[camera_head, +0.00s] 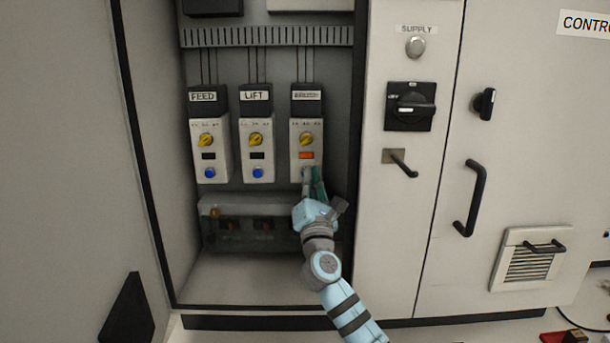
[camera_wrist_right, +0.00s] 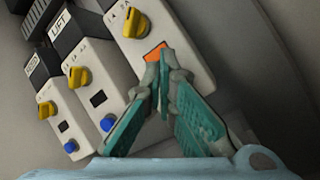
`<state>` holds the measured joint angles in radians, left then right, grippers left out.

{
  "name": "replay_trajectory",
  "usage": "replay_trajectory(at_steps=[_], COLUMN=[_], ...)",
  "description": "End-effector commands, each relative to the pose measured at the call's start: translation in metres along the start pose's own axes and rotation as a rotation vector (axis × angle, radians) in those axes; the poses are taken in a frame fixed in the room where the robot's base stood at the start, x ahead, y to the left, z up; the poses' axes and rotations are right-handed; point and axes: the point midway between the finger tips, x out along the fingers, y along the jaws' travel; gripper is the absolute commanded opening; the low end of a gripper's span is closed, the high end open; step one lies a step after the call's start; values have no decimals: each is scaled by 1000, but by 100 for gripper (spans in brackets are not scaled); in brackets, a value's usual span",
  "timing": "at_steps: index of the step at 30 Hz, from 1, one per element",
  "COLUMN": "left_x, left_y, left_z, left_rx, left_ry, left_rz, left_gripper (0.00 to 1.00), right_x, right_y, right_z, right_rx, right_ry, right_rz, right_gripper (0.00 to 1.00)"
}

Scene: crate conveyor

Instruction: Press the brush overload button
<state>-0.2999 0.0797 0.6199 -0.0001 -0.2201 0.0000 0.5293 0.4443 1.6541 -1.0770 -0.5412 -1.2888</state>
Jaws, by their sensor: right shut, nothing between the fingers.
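The brush overload unit (camera_head: 306,137) is the rightmost of three in the open cabinet, with a black top, a hard-to-read label, a yellow knob and an orange window (camera_head: 306,155). The orange window also shows in the wrist view (camera_wrist_right: 154,52), partly behind the fingers. My right gripper (camera_head: 310,174) is shut and empty, its fingertips at the unit's lower face, below the window. They cover the spot where the other units have a blue button, so I cannot tell whether they touch it. The wrist view shows the fingertips (camera_wrist_right: 165,62) together. My left gripper is out of view.
The FEED unit (camera_head: 208,128) and LIFT unit (camera_head: 257,128) stand to the left, with dark windows and blue buttons. A clear-covered block (camera_head: 235,225) sits below. The cabinet door (camera_head: 60,170) is at left; the supply panel with a black rotary switch (camera_head: 409,106) is at right.

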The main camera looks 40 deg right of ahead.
Motion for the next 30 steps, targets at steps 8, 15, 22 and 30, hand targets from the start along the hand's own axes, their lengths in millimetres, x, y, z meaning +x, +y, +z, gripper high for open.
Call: replay_trajectory(at_steps=[8,15,22,30], left_x=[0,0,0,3], left_y=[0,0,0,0], left_z=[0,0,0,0], left_rx=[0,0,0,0], left_ry=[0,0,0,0], left_rz=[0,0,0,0], left_gripper=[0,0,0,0], right_x=[0,0,1,6], right_y=[0,0,0,-3], right_z=[0,0,0,-2], right_rx=[0,0,0,0], right_ry=[0,0,0,1], right_rz=[0,0,0,0], right_gripper=[0,0,0,0])
